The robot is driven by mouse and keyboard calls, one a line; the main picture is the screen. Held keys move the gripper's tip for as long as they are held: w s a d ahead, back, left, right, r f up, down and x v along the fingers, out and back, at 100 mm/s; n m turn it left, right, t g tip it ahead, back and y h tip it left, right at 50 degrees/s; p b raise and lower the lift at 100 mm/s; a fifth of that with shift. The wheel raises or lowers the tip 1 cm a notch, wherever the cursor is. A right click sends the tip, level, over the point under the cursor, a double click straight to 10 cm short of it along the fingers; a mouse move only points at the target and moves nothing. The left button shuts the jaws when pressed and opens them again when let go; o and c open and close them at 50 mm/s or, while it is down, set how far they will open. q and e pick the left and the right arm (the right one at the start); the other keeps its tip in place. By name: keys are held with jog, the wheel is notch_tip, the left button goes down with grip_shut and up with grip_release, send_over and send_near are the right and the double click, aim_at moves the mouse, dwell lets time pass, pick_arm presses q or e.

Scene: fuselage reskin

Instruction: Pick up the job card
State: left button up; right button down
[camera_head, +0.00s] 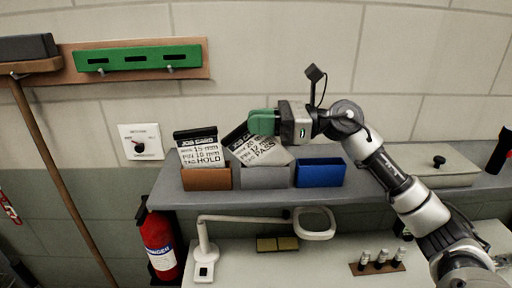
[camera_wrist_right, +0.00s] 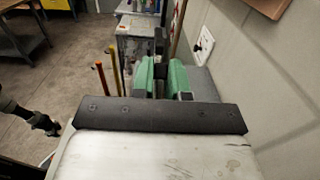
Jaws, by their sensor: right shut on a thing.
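A job card reading PASS (camera_head: 260,151) is tilted above and partly in front of the grey holder on the shelf. My right gripper (camera_head: 263,123), with green fingers, is shut on its upper edge. In the right wrist view the green fingers (camera_wrist_right: 162,78) close on a dark, thin edge; the card's face is hidden there. Another job card reading HOLD (camera_head: 200,150) stands upright in the brown holder (camera_head: 206,179) to the left. My left gripper is not clearly in view.
The grey holder (camera_head: 265,177) and an empty-looking blue holder (camera_head: 320,173) stand on the grey shelf (camera_head: 380,187). A white lidded box (camera_head: 440,163) is at right. Below are a magnifier lamp (camera_head: 315,223) and small bottles (camera_head: 381,258). A fire extinguisher (camera_head: 160,246) is at left.

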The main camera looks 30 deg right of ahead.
jog(key=shift+r, duration=0.1)
dwell(0.3)
jog(key=shift+r+b, duration=0.4)
jog(key=shift+r, duration=0.5)
notch_tip(320, 180, up, 2)
jog(key=shift+r+b, duration=0.1)
jog(key=shift+b, duration=0.25)
jog(key=s+d+r+b, duration=0.3)
jog(key=s+r, duration=0.3)
jog(key=s, duration=0.5)
jog(key=shift+s+d+r+b, duration=0.2)
jog(key=shift+r+b, duration=0.2)
jog(key=shift+b, duration=0.35)
